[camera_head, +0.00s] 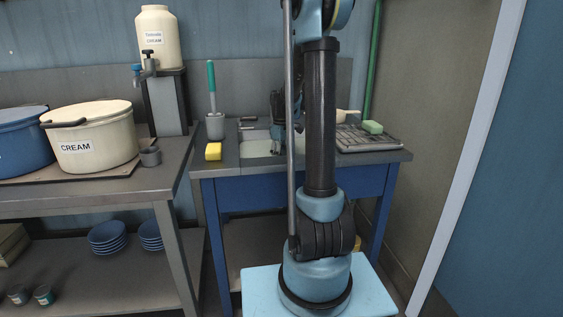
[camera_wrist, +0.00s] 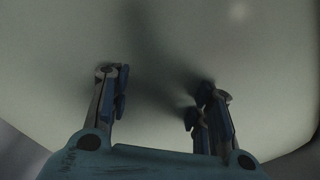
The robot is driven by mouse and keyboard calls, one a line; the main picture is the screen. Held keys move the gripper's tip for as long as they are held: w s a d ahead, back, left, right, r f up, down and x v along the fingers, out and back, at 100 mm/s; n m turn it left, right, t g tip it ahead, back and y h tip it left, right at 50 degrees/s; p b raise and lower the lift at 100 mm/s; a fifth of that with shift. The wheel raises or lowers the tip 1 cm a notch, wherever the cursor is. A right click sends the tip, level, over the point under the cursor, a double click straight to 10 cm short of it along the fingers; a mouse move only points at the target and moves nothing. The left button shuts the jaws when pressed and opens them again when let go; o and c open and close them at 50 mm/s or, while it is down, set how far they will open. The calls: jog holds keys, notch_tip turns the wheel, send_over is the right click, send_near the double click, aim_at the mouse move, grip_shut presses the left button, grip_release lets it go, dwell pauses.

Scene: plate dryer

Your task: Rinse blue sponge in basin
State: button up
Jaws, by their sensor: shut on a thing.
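The pale basin (camera_head: 255,148) is set into the counter, partly hidden behind my arm. My gripper (camera_head: 277,146) points down into it. In the wrist view, the fingers of my gripper (camera_wrist: 163,84) stand apart, with the pale basin surface (camera_wrist: 265,60) filling the background. Dark blue patches show at the fingertips. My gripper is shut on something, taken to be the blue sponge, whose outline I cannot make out. No blue sponge shows elsewhere. Whether there is water in the basin, I cannot tell.
A yellow sponge (camera_head: 213,152) lies on the counter left of the basin, near a green-handled brush (camera_head: 211,85) in a holder. A green sponge (camera_head: 372,127) rests on the drying rack (camera_head: 365,143) at right. A cream pot (camera_head: 95,135) stands on the left table.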

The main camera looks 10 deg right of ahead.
jog(key=shift+w, duration=0.25)
notch_tip(320, 180, up, 15)
dwell(1.9)
dwell(0.5)
